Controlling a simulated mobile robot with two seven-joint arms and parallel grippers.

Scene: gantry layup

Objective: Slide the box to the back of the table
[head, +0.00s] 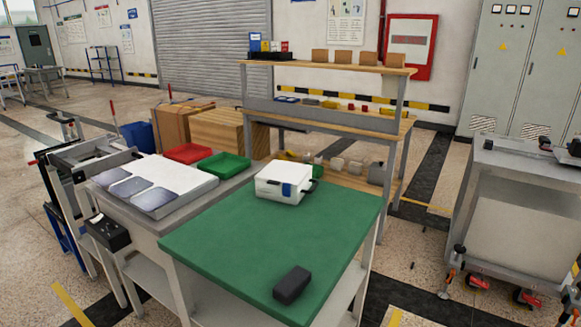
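A green-topped table (240,238) stands in the middle of the head view. A white box (280,184) with dark handles and a blue patch on its front sits upright near the table's back edge. A small black block-shaped object (292,284) lies near the table's front right edge, apart from the white box. Which of the two the task calls the box, I cannot tell from the picture alone. Neither of my grippers is in view, and nothing is touching either object.
A grey bench with a white panel (190,187), a red tray (188,153) and a green tray (224,165) adjoins on the left. A wooden shelf unit (330,124) stands behind. A grey cart (515,195) is at the right. The green top between the two objects is clear.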

